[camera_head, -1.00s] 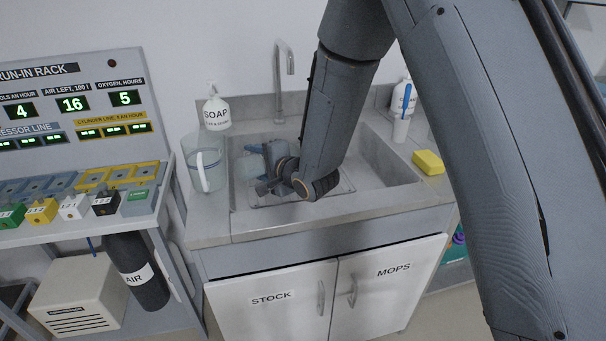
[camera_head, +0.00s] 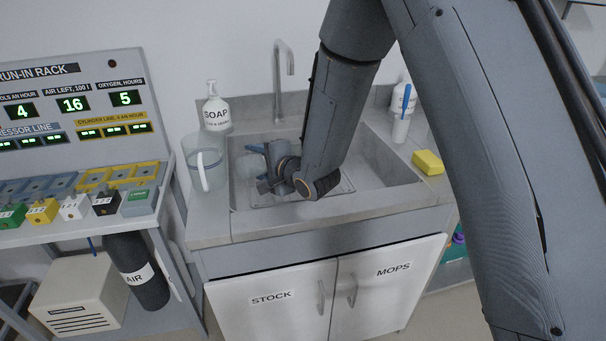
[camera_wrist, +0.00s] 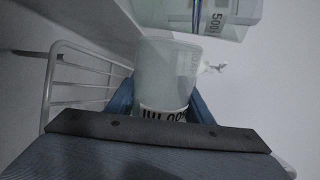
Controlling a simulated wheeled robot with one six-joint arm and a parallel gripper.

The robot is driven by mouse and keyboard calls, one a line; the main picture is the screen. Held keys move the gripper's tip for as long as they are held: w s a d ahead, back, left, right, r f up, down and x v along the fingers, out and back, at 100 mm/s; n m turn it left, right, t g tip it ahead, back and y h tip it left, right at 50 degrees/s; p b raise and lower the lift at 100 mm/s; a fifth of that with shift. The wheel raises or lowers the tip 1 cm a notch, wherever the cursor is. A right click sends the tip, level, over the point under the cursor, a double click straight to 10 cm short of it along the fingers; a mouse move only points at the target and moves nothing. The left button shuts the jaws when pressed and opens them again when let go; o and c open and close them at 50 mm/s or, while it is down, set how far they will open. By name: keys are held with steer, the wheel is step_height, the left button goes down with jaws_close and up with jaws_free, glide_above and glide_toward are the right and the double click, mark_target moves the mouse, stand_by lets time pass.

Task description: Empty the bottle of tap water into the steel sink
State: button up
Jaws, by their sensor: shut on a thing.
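My gripper (camera_head: 262,165) is low over the steel sink (camera_head: 385,172), towards its left side. It is shut on a pale translucent bottle (camera_head: 246,168), which lies tipped well over, pointing left in the head view. In the wrist view the bottle (camera_wrist: 168,70) sits between the blue fingers (camera_wrist: 163,104), and part of its black-lettered label shows upside down. I cannot make out any water in it or flowing from it. My wrist hides part of the bottle and basin.
A clear jug (camera_head: 205,168) stands on the left rim, close to the bottle's end. A soap bottle (camera_head: 216,112) and a tap (camera_head: 283,75) are behind. A yellow sponge (camera_head: 428,162) lies on the right rim. A wire rack (camera_wrist: 75,85) shows in the wrist view.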

steer(key=shift+w+d+f+m, duration=0.1)
steer(key=shift+w+f+m, duration=0.1)
steer(key=shift+m, duration=0.2)
stand_by(0.7)
steer(key=shift+s, duration=0.1)
